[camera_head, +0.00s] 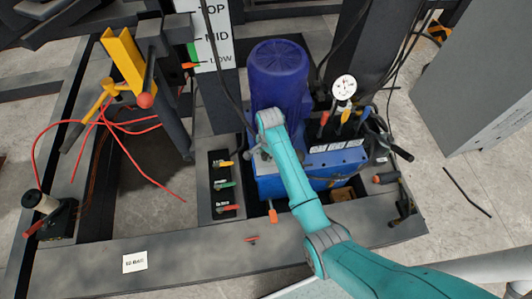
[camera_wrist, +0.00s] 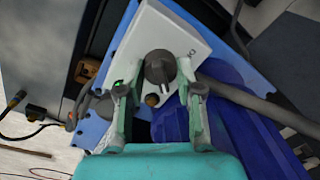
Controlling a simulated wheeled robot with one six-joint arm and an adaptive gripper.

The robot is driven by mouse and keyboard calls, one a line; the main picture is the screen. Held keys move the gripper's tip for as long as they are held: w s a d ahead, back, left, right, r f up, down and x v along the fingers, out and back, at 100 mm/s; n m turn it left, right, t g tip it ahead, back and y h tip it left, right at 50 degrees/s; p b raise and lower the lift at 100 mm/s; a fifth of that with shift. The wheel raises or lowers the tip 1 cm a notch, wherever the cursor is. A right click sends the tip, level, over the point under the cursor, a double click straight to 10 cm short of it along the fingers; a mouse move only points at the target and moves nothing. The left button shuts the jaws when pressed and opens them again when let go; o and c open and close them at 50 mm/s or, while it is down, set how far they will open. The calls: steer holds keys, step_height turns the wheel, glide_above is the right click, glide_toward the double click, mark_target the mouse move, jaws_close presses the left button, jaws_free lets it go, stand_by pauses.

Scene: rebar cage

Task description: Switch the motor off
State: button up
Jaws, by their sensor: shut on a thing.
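The blue motor (camera_head: 280,72) stands upright on a blue base unit (camera_head: 325,160) in the head view. In the wrist view, a pale switch box (camera_wrist: 185,40) carries a dark grey rotary knob (camera_wrist: 158,68) with a light mark on its right side. A small brass-coloured button (camera_wrist: 152,100) sits just below the knob. My gripper (camera_wrist: 159,88) has one finger on each side of the knob and is shut on it. In the head view, my teal arm hides the switch box and most of the gripper.
A pressure gauge (camera_head: 344,87) and several coloured levers stand right of the motor. A lever panel (camera_head: 224,186) is at its left. A yellow bracket (camera_head: 124,60) and red cables (camera_head: 130,130) lie farther left. A grey cabinet (camera_head: 490,80) stands at the right.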

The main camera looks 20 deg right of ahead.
steer(key=n, duration=0.8)
steer(key=shift+n+g, duration=0.3)
steer(key=shift+n, duration=0.1)
steer(key=n, duration=0.4)
steer(key=shift+w+n, duration=0.1)
steer(key=shift+n, duration=2.1)
steer(key=shift+g, duration=0.3)
steer(key=o, duration=1.2)
steer(key=shift+c, duration=0.2)
steer(key=shift+a, duration=0.1)
